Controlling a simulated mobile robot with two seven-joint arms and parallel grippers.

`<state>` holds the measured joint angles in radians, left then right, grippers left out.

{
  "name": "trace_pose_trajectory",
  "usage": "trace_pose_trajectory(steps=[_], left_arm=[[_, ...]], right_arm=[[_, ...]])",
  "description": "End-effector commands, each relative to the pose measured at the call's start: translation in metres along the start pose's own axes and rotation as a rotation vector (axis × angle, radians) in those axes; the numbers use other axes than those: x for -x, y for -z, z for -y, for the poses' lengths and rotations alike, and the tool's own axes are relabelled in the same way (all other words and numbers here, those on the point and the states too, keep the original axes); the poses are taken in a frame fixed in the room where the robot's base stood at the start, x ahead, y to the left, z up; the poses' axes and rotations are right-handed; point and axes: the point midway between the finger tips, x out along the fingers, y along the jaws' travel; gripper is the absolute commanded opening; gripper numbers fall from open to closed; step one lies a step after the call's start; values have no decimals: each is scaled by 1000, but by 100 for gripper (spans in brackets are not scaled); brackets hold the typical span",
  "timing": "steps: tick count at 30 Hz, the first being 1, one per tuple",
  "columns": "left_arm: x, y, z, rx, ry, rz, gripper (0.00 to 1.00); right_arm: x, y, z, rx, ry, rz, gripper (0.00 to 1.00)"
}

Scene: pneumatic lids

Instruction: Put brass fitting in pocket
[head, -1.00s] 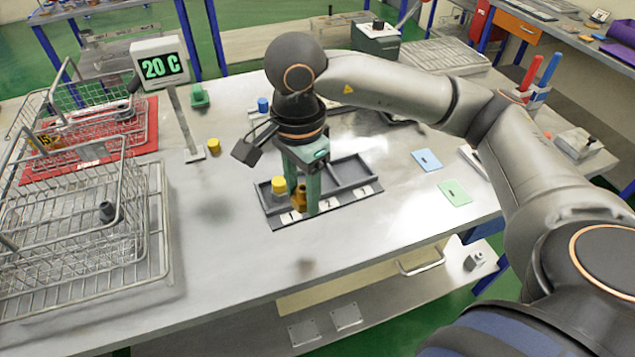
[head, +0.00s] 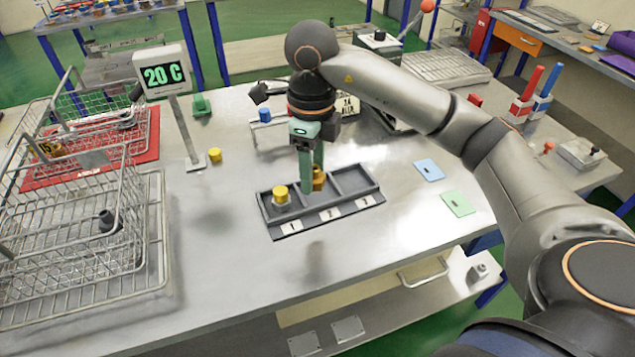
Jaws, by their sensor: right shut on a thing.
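My right gripper (head: 312,183) points down over the grey tray (head: 374,200), its green fingers shut on the brass fitting (head: 319,178). The fitting is partly hidden by the near finger. In the picture it lies over the middle pocket, toward its back; its exact height is hard to tell. The tray has three pockets in a row, with white number labels along the front. A yellow-topped grey piece (head: 280,194) stands in the left pocket. The right pocket looks empty. My left gripper is not in view.
Wire baskets (head: 75,240) fill the left of the table. Blue (head: 429,170) and green (head: 457,203) cards lie right of the tray. The table in front is clear.

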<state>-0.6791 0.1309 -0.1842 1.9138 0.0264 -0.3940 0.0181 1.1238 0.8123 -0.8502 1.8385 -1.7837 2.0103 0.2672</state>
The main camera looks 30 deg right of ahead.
Motion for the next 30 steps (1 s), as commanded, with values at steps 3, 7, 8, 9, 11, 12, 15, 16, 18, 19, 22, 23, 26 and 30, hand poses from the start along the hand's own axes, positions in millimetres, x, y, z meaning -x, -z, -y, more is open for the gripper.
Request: trace_pose_trajectory(steps=[3, 7, 8, 9, 11, 12, 15, 16, 18, 19, 22, 23, 26, 30], left_arm=[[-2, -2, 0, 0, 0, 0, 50], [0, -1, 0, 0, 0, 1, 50], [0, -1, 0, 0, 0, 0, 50], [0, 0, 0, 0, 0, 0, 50], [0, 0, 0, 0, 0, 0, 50], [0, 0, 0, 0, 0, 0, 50], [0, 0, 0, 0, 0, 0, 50], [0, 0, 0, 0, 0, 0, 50], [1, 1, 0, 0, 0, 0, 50], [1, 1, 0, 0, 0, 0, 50], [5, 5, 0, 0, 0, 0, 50], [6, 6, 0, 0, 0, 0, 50], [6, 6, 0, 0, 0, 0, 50], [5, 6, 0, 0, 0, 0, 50]], right_arm=[[-18, -7, 26, -3, -5, -3, 0], [-40, -12, 44, -1, -3, -2, 0], [-44, -13, 48, 0, -3, -2, 0], [-49, -14, 52, 0, -1, -2, 0], [-54, -16, 55, 3, -1, 0, 0], [-56, -17, 57, 2, -1, 1, 0], [-60, -18, 60, 4, 0, 1, 0], [-62, -18, 62, 4, 0, 1, 0], [-68, -19, 66, 2, -2, 0, 0], [-71, -19, 68, 3, -1, -1, 0], [-87, -18, 66, 4, -3, -3, 0], [-91, -18, 66, 3, -2, -3, 0], [-98, -19, 67, 4, 0, 1, 0], [-98, -19, 67, 4, 1, 2, 0]])
